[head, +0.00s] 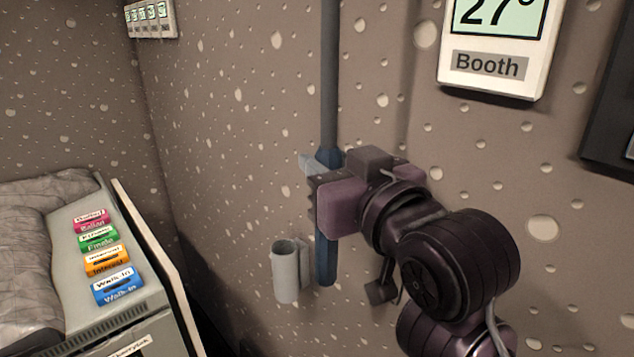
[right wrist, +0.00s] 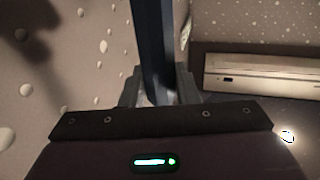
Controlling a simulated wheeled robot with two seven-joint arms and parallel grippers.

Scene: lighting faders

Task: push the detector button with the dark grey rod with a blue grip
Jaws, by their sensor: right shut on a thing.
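The dark grey rod (head: 330,75) stands upright in front of the speckled wall, its top running out of the head view. Its blue grip (head: 326,258) is at the lower end. My right gripper (head: 318,165) is shut on the blue grip near its upper part. In the right wrist view the rod (right wrist: 152,45) rises between the two fingers (right wrist: 158,90). The detector button is not in view. My left gripper is not in view.
A grey cylindrical holder (head: 286,272) is on the wall just left of the grip's lower end. A white thermostat marked Booth (head: 487,66) hangs at the upper right. A console with coloured labels (head: 130,318) stands at the left. A small panel (head: 150,19) is at the upper left.

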